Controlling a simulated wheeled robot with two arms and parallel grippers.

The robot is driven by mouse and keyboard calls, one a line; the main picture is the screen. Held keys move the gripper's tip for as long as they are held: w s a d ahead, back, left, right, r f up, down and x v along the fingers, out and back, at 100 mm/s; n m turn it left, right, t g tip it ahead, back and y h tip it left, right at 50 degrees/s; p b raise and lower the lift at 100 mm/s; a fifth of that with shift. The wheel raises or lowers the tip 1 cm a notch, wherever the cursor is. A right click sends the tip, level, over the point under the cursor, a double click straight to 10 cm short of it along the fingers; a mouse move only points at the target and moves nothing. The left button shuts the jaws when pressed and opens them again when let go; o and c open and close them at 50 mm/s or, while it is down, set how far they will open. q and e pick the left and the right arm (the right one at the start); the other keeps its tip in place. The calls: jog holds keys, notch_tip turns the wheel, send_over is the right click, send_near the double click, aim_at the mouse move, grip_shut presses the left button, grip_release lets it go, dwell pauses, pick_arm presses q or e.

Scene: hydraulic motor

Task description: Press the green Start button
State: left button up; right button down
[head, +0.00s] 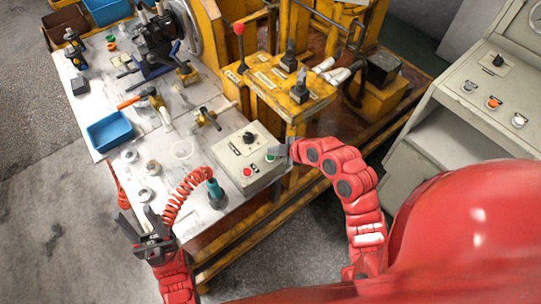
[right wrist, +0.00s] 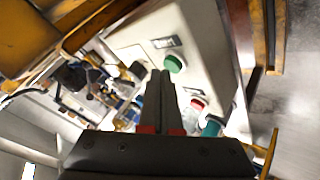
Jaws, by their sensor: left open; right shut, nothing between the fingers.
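The green button (head: 270,155) is on the top face of a pale control box (head: 238,158) at the table's right corner. In the right wrist view the green button (right wrist: 175,63) shows clearly on the box face. A red button (head: 247,171) is on the same box; it also shows in the right wrist view (right wrist: 198,104). My right gripper (head: 283,150) is shut and empty, close beside the green button. In the right wrist view its fingertips (right wrist: 159,74) appear just left of the button; I cannot tell whether they touch. My left gripper (head: 143,232) is open and empty, off the table's front edge.
A teal-handled tool with a red coiled hose (head: 216,193) stands left of the box. A blue tray (head: 110,131), tools and metal parts lie on the white table (head: 90,92). A yellow frame with levers (head: 290,85) rises behind the box. A grey console (head: 460,110) stands right.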

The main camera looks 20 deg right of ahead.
jog(key=shift+f+b, duration=0.4)
jog(key=shift+b, duration=0.15)
dwell(0.4)
jog(key=shift+r, duration=0.15)
dwell(0.3)
jog(key=shift+r, duration=0.65)
notch_tip(320, 180, up, 5)
jog(key=p, duration=0.2)
jog(key=shift+p, duration=0.3)
jog(key=shift+s, duration=0.1)
dwell(0.7)
